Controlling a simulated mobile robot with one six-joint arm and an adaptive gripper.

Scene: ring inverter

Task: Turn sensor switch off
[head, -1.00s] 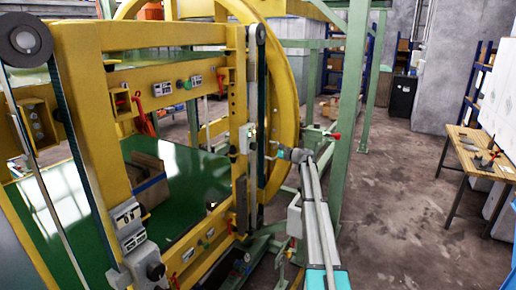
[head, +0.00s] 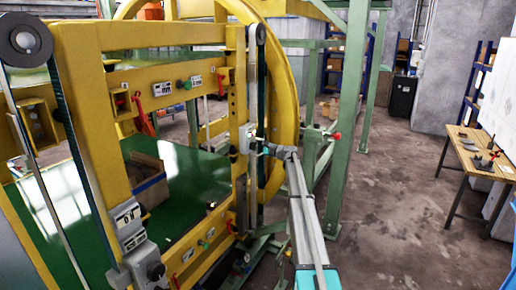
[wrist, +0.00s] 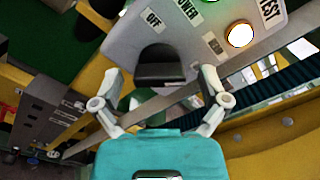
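A grey switch panel (wrist: 205,45) fills the upper part of the wrist view, with labels reading OFF, POWER and TEST. A black switch knob (wrist: 160,66) sticks out of it, just under the OFF label. My gripper (wrist: 161,78) is open, one finger to each side of the knob, with gaps visible on both sides. I cannot tell how deep the fingertips reach around it. In the head view my gripper (head: 268,150) is at the small grey box (head: 247,138) on the yellow frame's right post. The knob is too small to make out there.
A lit round lamp (wrist: 240,35) and a green light sit on the panel. The yellow frame (head: 238,95) and large yellow ring (head: 285,60) stand close around my gripper. A green post (head: 349,110) stands right of my arm.

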